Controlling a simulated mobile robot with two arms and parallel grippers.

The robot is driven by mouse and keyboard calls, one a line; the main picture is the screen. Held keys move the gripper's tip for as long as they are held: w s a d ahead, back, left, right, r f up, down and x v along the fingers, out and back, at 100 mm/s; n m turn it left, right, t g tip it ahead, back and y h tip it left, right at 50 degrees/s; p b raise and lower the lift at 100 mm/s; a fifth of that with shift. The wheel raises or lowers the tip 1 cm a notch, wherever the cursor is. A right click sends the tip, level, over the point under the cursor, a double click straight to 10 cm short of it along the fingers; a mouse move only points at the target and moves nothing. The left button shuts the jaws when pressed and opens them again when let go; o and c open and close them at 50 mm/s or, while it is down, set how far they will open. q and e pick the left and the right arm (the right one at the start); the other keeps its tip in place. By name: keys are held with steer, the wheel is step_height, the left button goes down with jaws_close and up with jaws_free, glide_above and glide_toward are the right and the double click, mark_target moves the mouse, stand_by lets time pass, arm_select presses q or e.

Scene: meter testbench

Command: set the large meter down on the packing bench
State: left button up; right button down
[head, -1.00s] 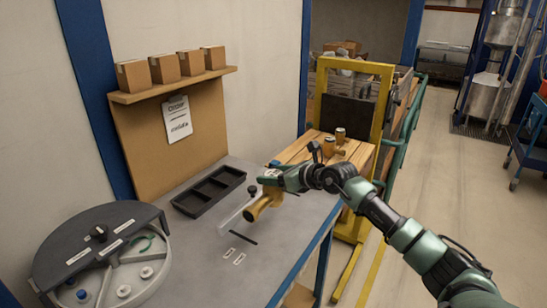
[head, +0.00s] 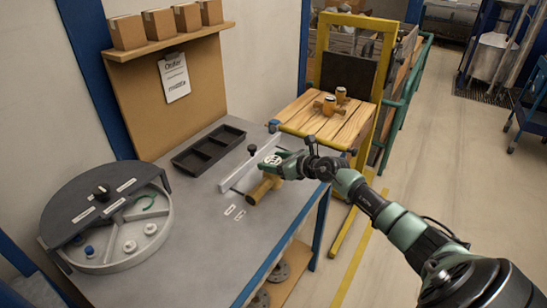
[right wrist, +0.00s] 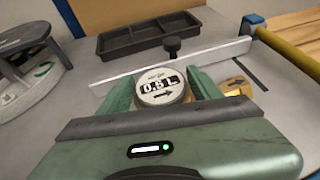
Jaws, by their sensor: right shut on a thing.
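My right gripper (head: 274,171) is shut on the large meter, a brass body (head: 259,190) with a round white dial (head: 273,159). My left gripper is not in view.
A round grey fixture with a dark half cover (head: 95,203) is at left. A black divided tray (head: 208,150) lies behind the bar. A yellow frame (head: 360,20) stands beside the wooden bench. The grey bench's front is clear.

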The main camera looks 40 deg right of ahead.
steer(key=shift+r, duration=0.4)
steer(key=c, duration=0.6)
jaws_free()
steer(key=shift+f, duration=0.4)
steer(key=o, duration=0.3)
steer(key=shift+s, duration=0.1)
steer(key=shift+a+r, duration=0.1)
steer(key=v, duration=1.2)
steer(key=shift+r, duration=0.1)
